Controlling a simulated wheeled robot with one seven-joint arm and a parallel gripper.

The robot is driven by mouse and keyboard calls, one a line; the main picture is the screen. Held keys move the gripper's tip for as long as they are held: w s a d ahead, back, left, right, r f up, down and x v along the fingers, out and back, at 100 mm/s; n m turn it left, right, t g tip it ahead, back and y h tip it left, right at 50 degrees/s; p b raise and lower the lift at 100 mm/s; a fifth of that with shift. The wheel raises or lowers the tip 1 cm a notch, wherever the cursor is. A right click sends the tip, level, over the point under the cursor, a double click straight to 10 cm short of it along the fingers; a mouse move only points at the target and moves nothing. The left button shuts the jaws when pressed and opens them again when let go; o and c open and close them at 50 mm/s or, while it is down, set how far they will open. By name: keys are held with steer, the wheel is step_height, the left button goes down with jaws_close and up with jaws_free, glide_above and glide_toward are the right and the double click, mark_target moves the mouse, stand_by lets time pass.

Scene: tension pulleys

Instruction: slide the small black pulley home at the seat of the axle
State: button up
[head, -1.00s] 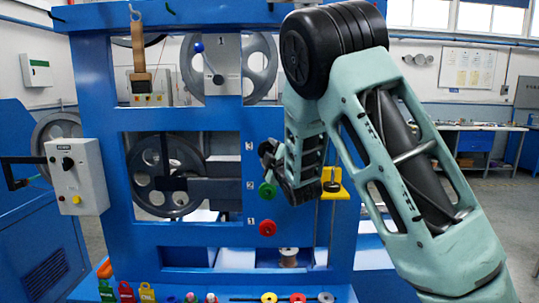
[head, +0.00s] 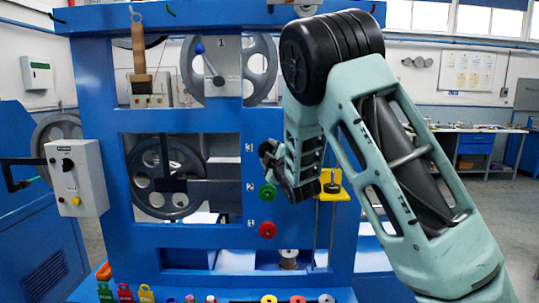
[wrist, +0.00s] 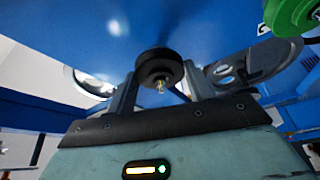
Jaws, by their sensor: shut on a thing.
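The small black pulley (wrist: 158,68) is between the fingers of my gripper (wrist: 160,84), which is shut on it. A small brassy tip of the axle (wrist: 161,88) shows at the pulley's centre, so the pulley appears to be around the axle. The seat behind it is hidden, and I cannot tell whether the pulley touches it. In the head view my gripper (head: 275,160) reaches left to the blue panel beside label 3, and the black pulley (head: 266,150) shows there only as a small dark shape.
A green pulley (head: 267,191) sits below at label 2; it is close on the upper right in the wrist view (wrist: 292,12). A red pulley (head: 267,230) is at label 1. A yellow bracket (head: 335,187) stands just right of my gripper. Large grey wheels (head: 168,178) are left.

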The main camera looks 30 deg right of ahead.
steer(key=o, duration=1.2)
steer(key=b+v, duration=0.8)
steer(key=v, duration=0.7)
steer(key=shift+f, duration=0.4)
steer(key=b+v, duration=0.1)
steer(key=b, duration=0.2)
steer(key=b+v, duration=0.1)
steer(key=b, duration=0.2)
steer(key=shift+s+r, duration=0.1)
steer(key=shift+r, duration=0.1)
